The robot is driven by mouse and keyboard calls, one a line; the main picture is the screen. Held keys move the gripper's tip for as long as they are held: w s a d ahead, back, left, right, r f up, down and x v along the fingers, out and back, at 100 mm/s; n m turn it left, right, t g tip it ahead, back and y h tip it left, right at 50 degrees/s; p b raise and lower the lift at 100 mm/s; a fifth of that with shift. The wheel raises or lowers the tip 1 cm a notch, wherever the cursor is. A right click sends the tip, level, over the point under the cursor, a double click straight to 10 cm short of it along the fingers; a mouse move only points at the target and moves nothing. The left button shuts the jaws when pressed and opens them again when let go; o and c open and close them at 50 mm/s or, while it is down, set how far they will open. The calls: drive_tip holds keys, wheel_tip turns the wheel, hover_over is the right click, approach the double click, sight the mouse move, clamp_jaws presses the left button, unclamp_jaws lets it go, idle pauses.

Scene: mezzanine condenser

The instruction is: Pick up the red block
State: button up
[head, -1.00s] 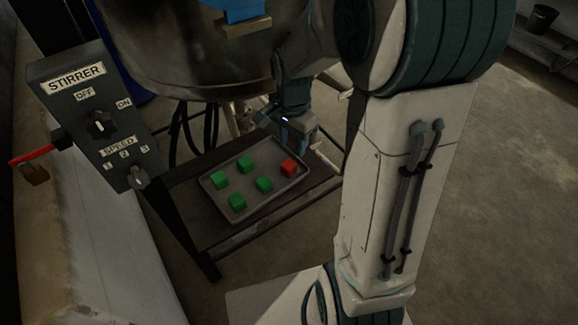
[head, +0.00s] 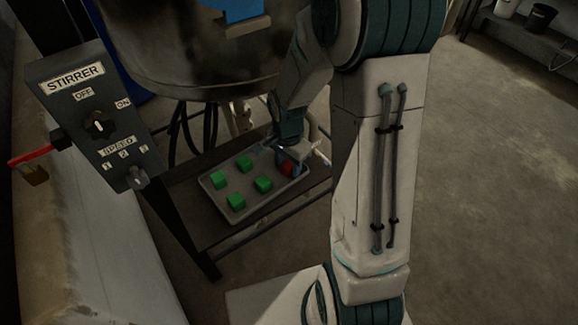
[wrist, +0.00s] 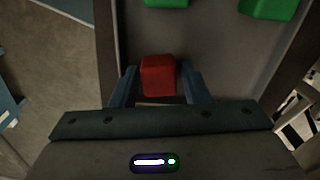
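The red block (wrist: 158,75) sits on the tray (head: 228,214) at its right end. My gripper (wrist: 158,88) is down at the tray in the wrist view, with one finger on each side of the red block. A small gap seems to show between each finger and the block, so the fingers look open around it. In the head view my gripper (head: 291,160) partly covers the red block (head: 286,169). Several green blocks (head: 263,184) stand on the tray to the left.
The tray rests on a low dark frame (head: 222,247) beneath a large metal vessel (head: 190,60). Open floor (head: 490,200) lies to the right.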

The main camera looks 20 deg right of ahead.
sight(288, 163)
drive_tip(key=c, duration=0.7)
drive_tip(key=shift+r, duration=0.15)
drive_tip(key=shift+r, duration=0.55)
wheel_tip(288, 163, up, 3)
drive_tip(key=shift+f, duration=0.2)
drive_tip(key=w+d+r, duration=0.2)
drive_tip(key=d, duration=0.1)
drive_tip(key=w+d+r, duration=0.2)
drive_tip(key=d, duration=0.1)
drive_tip(key=w+d+r, duration=0.2)
drive_tip(key=d+r, duration=0.1)
drive_tip(key=shift+w+d, duration=0.3)
